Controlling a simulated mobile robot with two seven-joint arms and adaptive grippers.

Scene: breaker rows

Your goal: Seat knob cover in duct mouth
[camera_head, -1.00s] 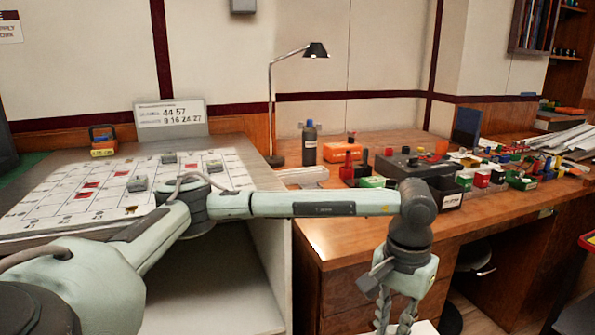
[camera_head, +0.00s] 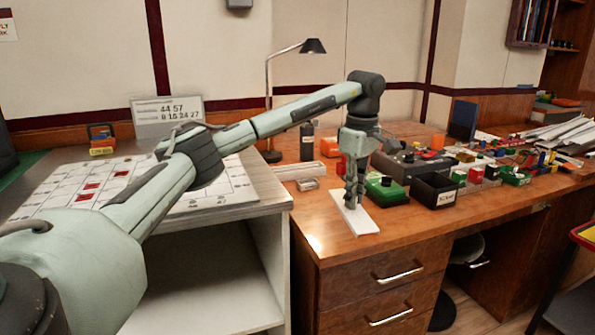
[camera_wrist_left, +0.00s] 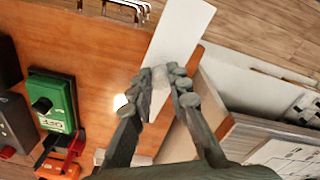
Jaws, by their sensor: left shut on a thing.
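My right gripper is not in view.
A green box with a black knob (camera_head: 387,190) stands close right of the gripper; it shows in the wrist view too (camera_wrist_left: 50,105). A black bin (camera_head: 434,190) and several coloured parts are farther right. A desk lamp (camera_head: 313,46) rises behind. The desk's front middle is clear.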

